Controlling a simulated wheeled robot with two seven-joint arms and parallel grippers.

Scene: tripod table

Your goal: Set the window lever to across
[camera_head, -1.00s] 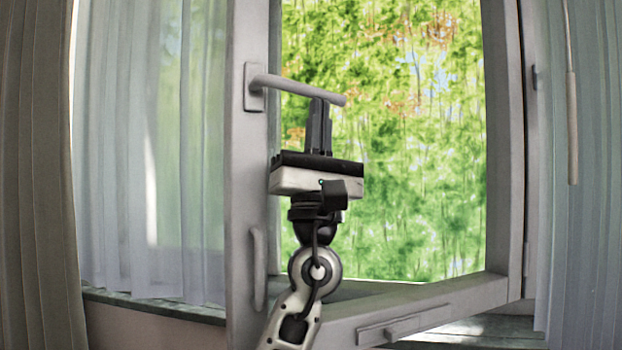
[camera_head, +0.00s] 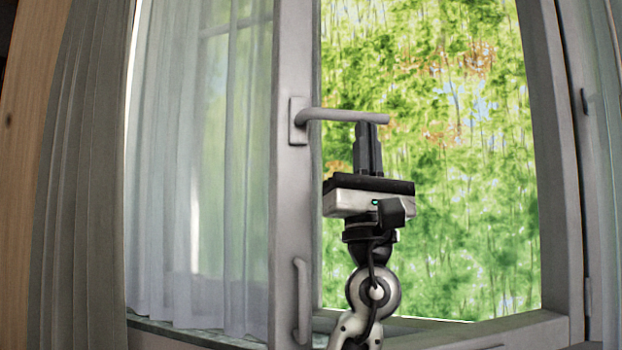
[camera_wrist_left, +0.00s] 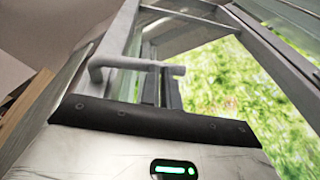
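The window lever (camera_head: 345,115) is a grey handle on a plate on the window sash's left upright. It points right and lies about level in the head view. It also shows in the wrist view (camera_wrist_left: 135,64). My left gripper (camera_head: 368,128) points up, with its dark fingers at the lever's free end. The fingers are close together, with only a narrow gap, and look shut without the lever between them. In the wrist view the fingers (camera_wrist_left: 161,88) pass behind the lever near its tip. Contact cannot be told for certain. My right gripper is not in view.
The sash frame (camera_head: 292,210) stands left of my gripper, with a lower grey handle (camera_head: 302,300) on it. A sheer curtain (camera_head: 215,180) hangs to the left, a thicker curtain (camera_head: 80,200) beyond. Green foliage shows through the window.

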